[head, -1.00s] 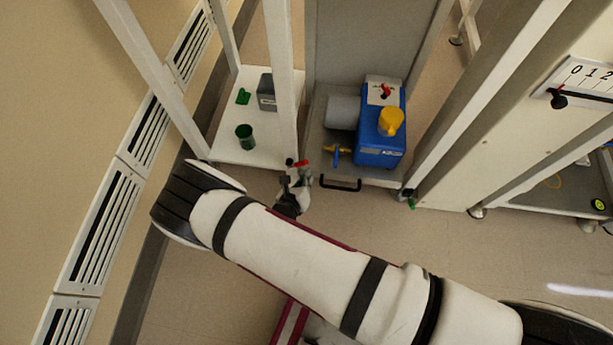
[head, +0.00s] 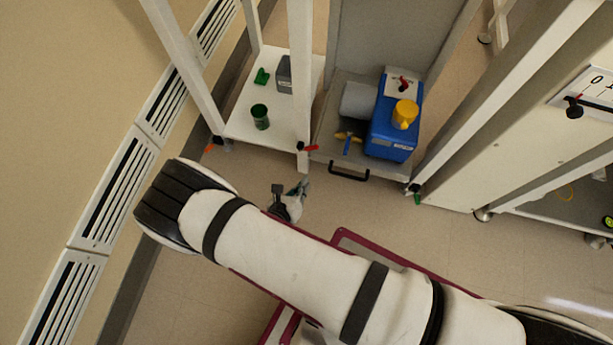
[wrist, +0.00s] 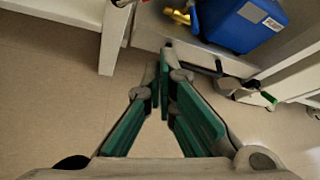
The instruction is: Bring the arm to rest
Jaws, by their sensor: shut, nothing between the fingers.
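My gripper (head: 302,192) hangs over the bare floor in front of the shelf frames in the head view, below my white arm's bend. In the wrist view its green-padded fingers (wrist: 163,78) meet at the tips with nothing between them. The tips appear in front of the black handle of the pump's shelf, with floor around them. My arm reaches across the lower half of the head view and hides part of the floor.
A blue pump (head: 392,135) with a yellow cap (head: 404,113) stands on a grey shelf with a black handle (head: 349,173). The white shelf (head: 245,122) beside it holds a green cup (head: 260,117) and a grey box (head: 284,75). A vented wall (head: 113,185) is at left.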

